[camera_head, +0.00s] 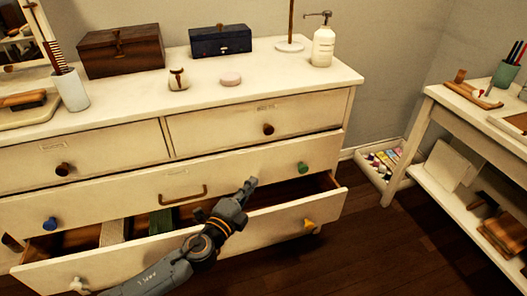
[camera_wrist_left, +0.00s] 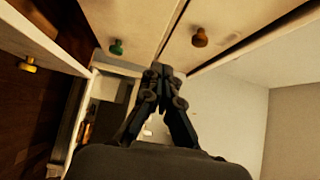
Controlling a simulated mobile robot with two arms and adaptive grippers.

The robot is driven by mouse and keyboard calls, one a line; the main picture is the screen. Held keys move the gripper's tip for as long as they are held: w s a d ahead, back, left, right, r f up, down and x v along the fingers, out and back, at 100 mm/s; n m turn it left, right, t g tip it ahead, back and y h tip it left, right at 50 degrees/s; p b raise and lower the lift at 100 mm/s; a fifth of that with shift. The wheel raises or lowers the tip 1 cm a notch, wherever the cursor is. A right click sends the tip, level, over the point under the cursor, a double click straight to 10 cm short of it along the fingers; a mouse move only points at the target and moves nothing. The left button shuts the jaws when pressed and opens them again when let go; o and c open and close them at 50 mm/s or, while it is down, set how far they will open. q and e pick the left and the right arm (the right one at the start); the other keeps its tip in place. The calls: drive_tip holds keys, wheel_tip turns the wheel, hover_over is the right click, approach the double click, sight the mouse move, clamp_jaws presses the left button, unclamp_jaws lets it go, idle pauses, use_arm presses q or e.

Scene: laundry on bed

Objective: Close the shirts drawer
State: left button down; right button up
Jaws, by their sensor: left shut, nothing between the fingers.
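A cream dresser (camera_head: 300,75) has several drawers with small label plates too small to read, so I cannot tell which one is marked shirts. The wide middle drawer (camera_head: 110,197), with a blue knob (camera_head: 50,224), a green knob (camera_head: 302,168) and a bar handle, stands slightly proud of the drawers above. The bottom drawer (camera_head: 165,247), with a yellow knob (camera_head: 309,224), is pulled out and shows its inside. My left gripper (camera_head: 250,184) is shut and empty, close to the middle drawer's front, below left of the green knob; contact is unclear. It also shows in the wrist view (camera_wrist_left: 161,68). My right gripper is not visible.
The dresser top carries a brown wooden box (camera_head: 120,50), a dark blue box (camera_head: 220,41) and a pump bottle (camera_head: 323,46). A side table (camera_head: 455,115) stands at right, with a low tray (camera_head: 373,172) on the floor beside it. Dark floor is free between.

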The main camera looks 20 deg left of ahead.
sight(257, 150)
use_arm(q)
drive_tip(key=shift+w+a+r+b, duration=0.1)
drive_tip(key=shift+w+b, duration=0.1)
drive_tip(key=shift+w, duration=1.75)
drive_tip(key=shift+w+a+b, duration=0.1)
drive_tip(key=shift+w+b, duration=0.05)
drive_tip(key=shift+w, duration=1.85)
drive_tip(key=shift+w+a+r+b, duration=0.1)
drive_tip(key=shift+w+b, duration=0.1)
drive_tip(key=shift+w, duration=1.75)
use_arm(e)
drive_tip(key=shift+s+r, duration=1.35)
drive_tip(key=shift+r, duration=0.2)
use_arm(q)
drive_tip(key=shift+a, duration=0.1)
drive_tip(key=shift+w+a+f+b, duration=0.1)
drive_tip(key=shift+w+a+b, duration=0.1)
drive_tip(key=shift+w+b, duration=0.15)
drive_tip(key=shift+w+a+b, duration=0.35)
drive_tip(key=shift+w+a, duration=0.25)
drive_tip(key=shift+w, duration=0.15)
drive_tip(key=shift+r, duration=0.3)
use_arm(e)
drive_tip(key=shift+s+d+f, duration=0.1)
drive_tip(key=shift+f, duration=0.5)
